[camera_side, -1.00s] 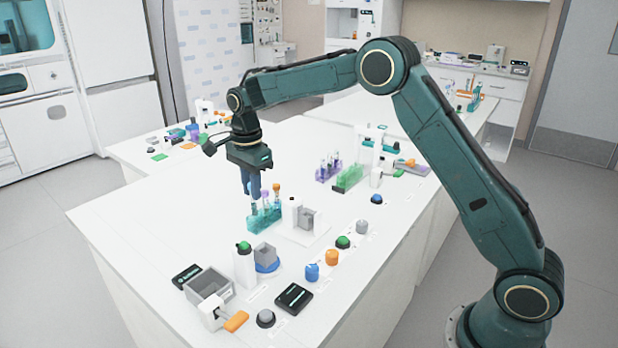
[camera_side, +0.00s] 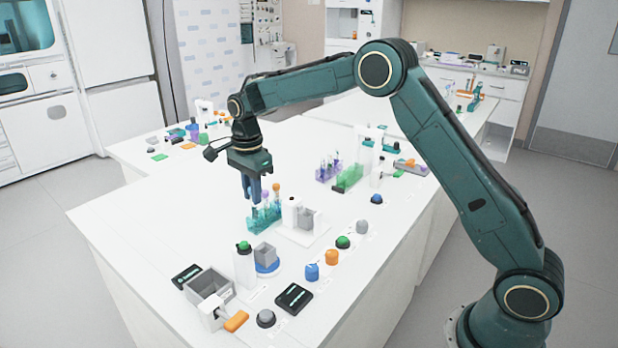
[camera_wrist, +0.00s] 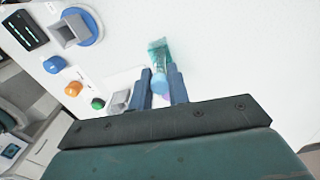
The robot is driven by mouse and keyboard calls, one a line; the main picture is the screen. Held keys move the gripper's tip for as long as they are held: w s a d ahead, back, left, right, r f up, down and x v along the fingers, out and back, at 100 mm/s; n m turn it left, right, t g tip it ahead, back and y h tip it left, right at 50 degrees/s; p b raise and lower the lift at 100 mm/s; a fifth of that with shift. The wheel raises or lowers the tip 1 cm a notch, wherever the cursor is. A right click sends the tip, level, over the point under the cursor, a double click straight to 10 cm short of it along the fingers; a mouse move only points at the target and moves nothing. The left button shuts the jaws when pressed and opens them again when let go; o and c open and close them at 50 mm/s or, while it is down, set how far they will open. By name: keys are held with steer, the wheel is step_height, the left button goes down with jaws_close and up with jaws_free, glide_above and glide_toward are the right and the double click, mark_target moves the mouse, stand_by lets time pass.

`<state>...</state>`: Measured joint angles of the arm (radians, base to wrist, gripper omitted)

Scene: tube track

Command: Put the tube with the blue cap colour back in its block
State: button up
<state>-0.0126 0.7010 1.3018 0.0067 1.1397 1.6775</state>
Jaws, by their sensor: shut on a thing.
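My gripper (camera_side: 254,199) points down at the teal tube block (camera_side: 265,217) and is shut on the blue-capped tube. In the wrist view the blue cap (camera_wrist: 159,86) shows between the two fingers (camera_wrist: 160,76), with the teal block (camera_wrist: 158,47) just beyond. The fingers hide most of the held tube in the side view. I cannot tell how deep its lower end sits in the block.
A white device with a grey holder (camera_side: 305,219) stands close to the right of the block. A purple rack and a green block (camera_side: 348,178) are farther back. The table left of the block is clear.

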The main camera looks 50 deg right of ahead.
steer(key=shift+f, duration=0.65)
stand_by(0.4)
steer(key=o, duration=0.9)
steer(key=shift+r, duration=0.1)
step_height(320, 180, up, 14)
stand_by(0.8)
stand_by(0.5)
